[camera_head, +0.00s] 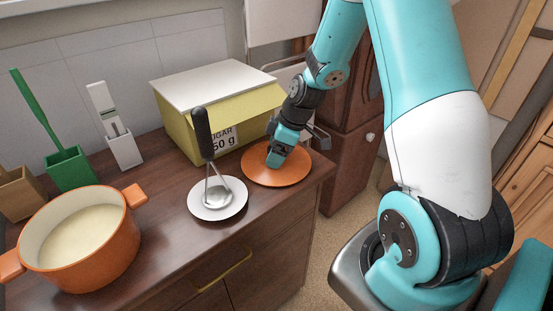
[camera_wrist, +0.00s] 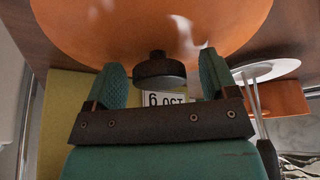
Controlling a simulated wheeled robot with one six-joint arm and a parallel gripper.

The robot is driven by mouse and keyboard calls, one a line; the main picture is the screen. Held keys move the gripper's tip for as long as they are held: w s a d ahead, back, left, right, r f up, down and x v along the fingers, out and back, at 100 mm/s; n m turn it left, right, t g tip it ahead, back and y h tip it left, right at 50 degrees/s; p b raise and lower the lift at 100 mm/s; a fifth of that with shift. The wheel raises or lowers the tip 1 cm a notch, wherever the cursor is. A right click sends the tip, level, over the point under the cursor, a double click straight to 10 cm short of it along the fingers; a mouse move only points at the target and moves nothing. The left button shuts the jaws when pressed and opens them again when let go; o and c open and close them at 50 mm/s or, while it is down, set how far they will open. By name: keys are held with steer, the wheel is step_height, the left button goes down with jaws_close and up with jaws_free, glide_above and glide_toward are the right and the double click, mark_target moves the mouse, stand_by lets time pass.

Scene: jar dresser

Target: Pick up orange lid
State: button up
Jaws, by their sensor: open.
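The orange lid (camera_head: 288,174) lies flat on the dresser top near its right edge, in front of the yellow sugar box. In the wrist view the lid (camera_wrist: 150,28) fills the top, and its black knob (camera_wrist: 158,70) sits between the two fingers, with space on both sides. My gripper (camera_head: 277,158) is low over the lid in the head view and hides the knob there. In the wrist view my gripper (camera_wrist: 163,82) is open, with a teal finger on each side of the knob. I cannot tell whether the fingertips touch the lid.
The sugar box (camera_head: 180,128) stands close behind the gripper. A white saucer (camera_head: 233,209) with a black-handled ladle (camera_head: 203,135) is just left of the lid. An orange pot (camera_head: 95,262), a green holder (camera_head: 70,170) and a white holder (camera_head: 124,151) stand farther left.

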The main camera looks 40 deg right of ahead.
steer(key=c, duration=1.1)
steer(key=shift+o, duration=0.2)
steer(key=shift+r, duration=0.1)
step_height(320, 180, up, 20)
